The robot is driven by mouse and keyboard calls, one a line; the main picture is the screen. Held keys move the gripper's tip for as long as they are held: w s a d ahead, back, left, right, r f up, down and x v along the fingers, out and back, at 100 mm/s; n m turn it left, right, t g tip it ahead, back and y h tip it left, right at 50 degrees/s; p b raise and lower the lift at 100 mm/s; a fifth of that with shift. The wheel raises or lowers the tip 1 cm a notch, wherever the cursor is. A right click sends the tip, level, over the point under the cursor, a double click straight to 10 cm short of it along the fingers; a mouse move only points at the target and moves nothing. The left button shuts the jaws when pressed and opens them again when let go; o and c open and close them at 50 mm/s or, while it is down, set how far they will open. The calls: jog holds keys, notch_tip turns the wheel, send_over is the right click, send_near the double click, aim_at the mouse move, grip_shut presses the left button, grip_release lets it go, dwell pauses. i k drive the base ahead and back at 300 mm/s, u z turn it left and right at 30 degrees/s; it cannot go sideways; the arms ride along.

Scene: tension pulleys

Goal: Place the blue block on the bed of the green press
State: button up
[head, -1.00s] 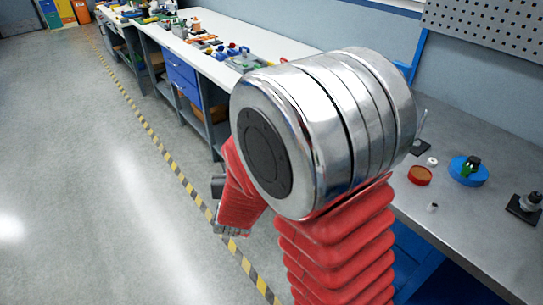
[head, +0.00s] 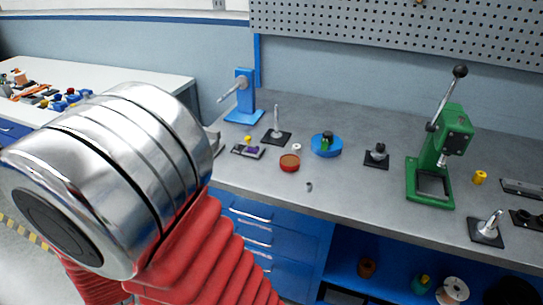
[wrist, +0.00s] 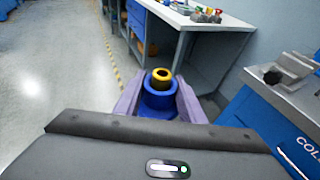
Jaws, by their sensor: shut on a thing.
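In the wrist view, my gripper (wrist: 160,90) is shut on the blue block (wrist: 160,107), with one finger on each side. The block looks round, and a yellow ring (wrist: 161,76) sits on its top. The green press (head: 453,140) stands on the grey workbench at the right of the head view. Its lever points up, and its bed (head: 430,200) at the foot looks empty. My gripper and the blue block are hidden from the head view, where my arm fills the lower left. The wrist view does not show the press.
The grey workbench (head: 350,190) holds a blue stand (head: 243,100), a red dish (head: 289,163), a blue round tray (head: 326,146), a black-based fixture (head: 376,155) and a yellow cylinder (head: 479,178). A post on a black base (head: 486,229) stands right of the press. A white table (head: 110,78) is at left.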

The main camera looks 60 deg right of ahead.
aim_at(432, 184)
jog(key=u, duration=0.4)
jog(key=k, duration=0.9)
jog(key=z, duration=0.45)
